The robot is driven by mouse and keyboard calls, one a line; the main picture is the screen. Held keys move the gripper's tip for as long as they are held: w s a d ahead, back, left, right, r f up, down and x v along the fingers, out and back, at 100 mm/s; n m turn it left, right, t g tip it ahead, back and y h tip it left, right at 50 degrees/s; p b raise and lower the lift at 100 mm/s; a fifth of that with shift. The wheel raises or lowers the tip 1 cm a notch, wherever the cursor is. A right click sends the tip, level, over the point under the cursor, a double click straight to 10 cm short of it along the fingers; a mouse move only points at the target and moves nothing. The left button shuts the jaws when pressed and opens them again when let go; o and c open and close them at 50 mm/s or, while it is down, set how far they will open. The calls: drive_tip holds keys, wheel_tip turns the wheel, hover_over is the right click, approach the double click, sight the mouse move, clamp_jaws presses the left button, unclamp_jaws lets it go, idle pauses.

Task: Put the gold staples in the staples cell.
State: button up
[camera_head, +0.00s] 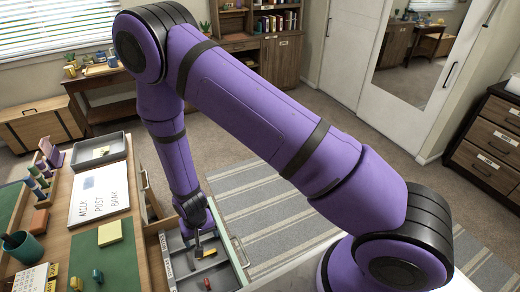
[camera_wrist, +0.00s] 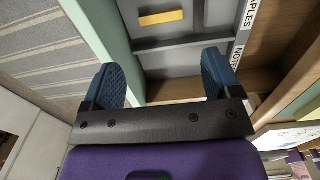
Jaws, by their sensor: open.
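A gold bar, which looks like the gold staples (camera_wrist: 161,17), lies flat in a grey compartment of the open drawer in the wrist view. It also shows as a small yellowish piece in the head view (camera_head: 210,253). A thin upright divider stands between it and the rail with the staples label (camera_wrist: 250,14), which is cut off at the top. My gripper (camera_wrist: 166,80) is open, with its blue fingers apart and nothing between them. It is over the drawer, and the gold bar lies beyond the fingertips. In the head view the gripper (camera_head: 198,238) is partly hidden by my wrist.
The drawer (camera_head: 238,252) has grey dividers and pale green walls. A red item (camera_head: 207,283) lies near its front. The desk holds a green blotter (camera_head: 120,255), a whiteboard (camera_head: 98,195) and a grey tray (camera_head: 100,150).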

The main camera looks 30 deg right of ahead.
drive_tip(key=w+d+r+t, duration=0.1)
drive_tip(key=d+r, duration=0.2)
drive_tip(key=r, duration=0.9)
drive_tip(key=w+d+r+y, duration=0.15)
drive_tip(key=d+r, duration=0.25)
drive_tip(key=r, duration=0.7)
drive_tip(key=w+d+r+t, duration=0.1)
drive_tip(key=w+d+r, duration=0.15)
drive_tip(key=r, duration=0.95)
drive_tip(key=s+d+r+t, duration=0.1)
drive_tip(key=s+d+r, duration=0.6)
drive_tip(key=s+r, duration=0.3)
drive_tip(key=s+d+r+t+h, duration=0.1)
drive_tip(key=s+d+r+t, duration=0.1)
drive_tip(key=s+d+r, duration=0.6)
drive_tip(key=s+r, duration=0.1)
drive_tip(key=s, duration=0.4)
drive_tip(key=shift+r, duration=0.35)
